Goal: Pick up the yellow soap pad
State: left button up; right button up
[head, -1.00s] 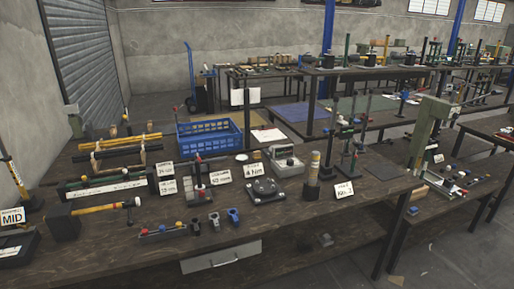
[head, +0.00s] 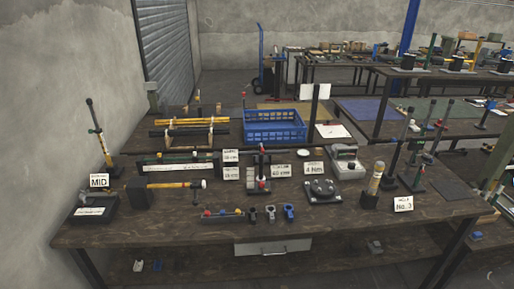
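I cannot make out a yellow soap pad for certain in the head view. Yellow shows on a slim upright cylinder (head: 376,178) at the right of the near workbench (head: 160,229). It also shows on a long bar (head: 192,122) on a rack at the back left, and on a mallet handle (head: 175,185) at the left. Neither of my grippers is in view.
A blue crate (head: 274,127) stands at the back of the bench. Labelled fixtures, a "MID" sign (head: 99,181) and a "No. 3" sign (head: 403,204) crowd the top. A drawer (head: 273,247) hangs below. Small items lie on the lower shelf. A wall bounds the left.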

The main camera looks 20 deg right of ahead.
aim_at(318, 151)
jog(key=l+u, duration=0.25)
jog(key=l, duration=0.2)
jog(key=l+u, duration=0.25)
jog(key=l, duration=0.2)
jog(key=k+l+u, duration=0.1)
jog(key=l+u, duration=0.15)
jog(key=l, duration=0.15)
jog(key=k+l+u, duration=0.2)
jog(key=l, duration=0.25)
jog(key=l+u, duration=0.25)
jog(key=l, duration=0.15)
jog(key=k+l+u, duration=0.25)
jog(key=i+l, duration=0.05)
jog(key=l, duration=0.05)
